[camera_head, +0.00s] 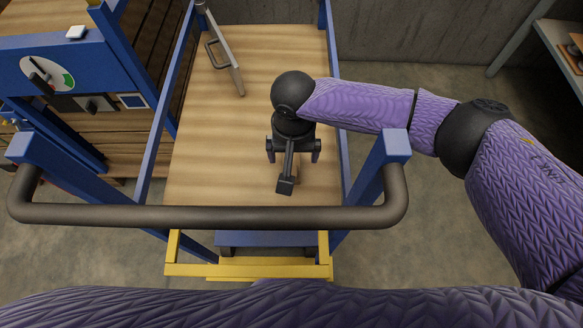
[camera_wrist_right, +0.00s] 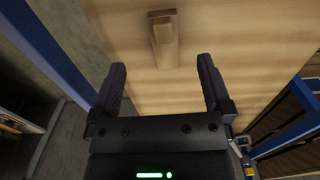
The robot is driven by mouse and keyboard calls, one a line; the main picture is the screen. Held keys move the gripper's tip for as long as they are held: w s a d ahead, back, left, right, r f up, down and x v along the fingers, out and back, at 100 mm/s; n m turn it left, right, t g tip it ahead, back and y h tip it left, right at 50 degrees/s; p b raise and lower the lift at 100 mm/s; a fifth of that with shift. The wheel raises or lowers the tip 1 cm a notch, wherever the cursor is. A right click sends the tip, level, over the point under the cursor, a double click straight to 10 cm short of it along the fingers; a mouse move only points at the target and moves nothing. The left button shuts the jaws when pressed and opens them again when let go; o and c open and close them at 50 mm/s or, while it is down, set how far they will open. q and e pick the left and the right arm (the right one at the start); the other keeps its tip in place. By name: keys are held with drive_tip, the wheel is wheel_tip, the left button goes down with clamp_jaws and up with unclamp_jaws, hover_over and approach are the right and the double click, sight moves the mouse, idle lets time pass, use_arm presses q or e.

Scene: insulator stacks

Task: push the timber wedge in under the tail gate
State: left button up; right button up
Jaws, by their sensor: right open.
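The timber wedge (camera_wrist_right: 165,42) is a small pale wooden piece with a wider end, lying on the wooden deck (camera_wrist_right: 230,45) in the right wrist view. In the head view my right arm and hand mostly hide it. My right gripper (camera_head: 293,150) is over the right part of the deck (camera_head: 205,150). It also shows in the right wrist view (camera_wrist_right: 160,75), fingers apart and empty, with the wedge just beyond the fingertips. A narrow grey panel with a dark handle (camera_head: 229,55) stands at the deck's back left; I cannot tell if it is the tail gate. My left gripper is out of view.
Blue posts and a dark handle bar (camera_head: 215,216) frame the deck's near side, with a yellow frame (camera_head: 200,270) below. A blue unit with a dial (camera_head: 48,73) stands at left. A shelf (camera_head: 560,55) is at far right. Concrete floor is open on the right.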

sight(292, 172)
wheel_tip(292, 172, down, 9)
drive_tip(key=b, duration=0.6)
drive_tip(key=shift+a, duration=0.15)
drive_tip(key=shift+f, duration=0.1)
drive_tip(key=shift+c, duration=1)
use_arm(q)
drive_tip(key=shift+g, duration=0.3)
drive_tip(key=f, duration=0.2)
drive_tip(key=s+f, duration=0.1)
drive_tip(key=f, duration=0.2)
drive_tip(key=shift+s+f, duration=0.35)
use_arm(e)
clamp_jaws()
